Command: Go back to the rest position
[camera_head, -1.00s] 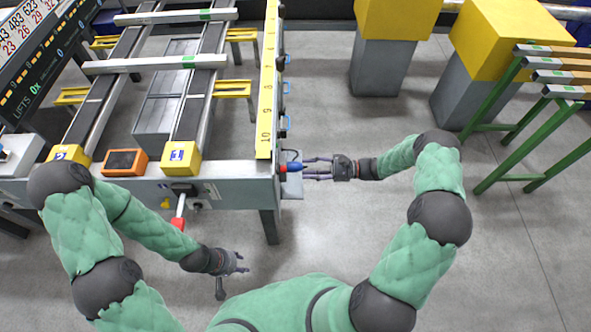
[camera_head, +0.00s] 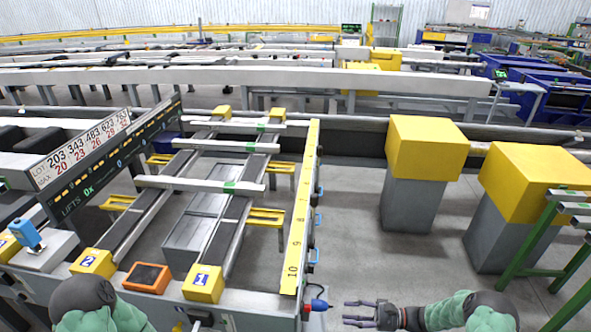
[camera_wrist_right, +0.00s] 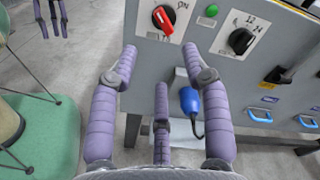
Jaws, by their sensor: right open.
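My right gripper (camera_head: 362,313) is at the bottom of the head view, to the right of the table corner, fingers pointing left. In the right wrist view its purple fingers (camera_wrist_right: 160,95) are spread with nothing held. A blue plug (camera_wrist_right: 190,101) with a dark cable sits at the grey panel beyond the fingers, with a visible gap in the head view (camera_head: 319,305). My left gripper (camera_wrist_right: 51,18) shows small at the top left of the right wrist view, fingers apart and empty. In the head view only part of my left arm shows.
The runout table carries a yellow numbered scale (camera_head: 300,225) and an orange-framed box (camera_head: 147,278). The panel has a red switch (camera_wrist_right: 163,19) and a black knob (camera_wrist_right: 240,41). Yellow-topped grey blocks (camera_head: 427,150) and a green rack (camera_head: 530,235) stand right. Floor between is clear.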

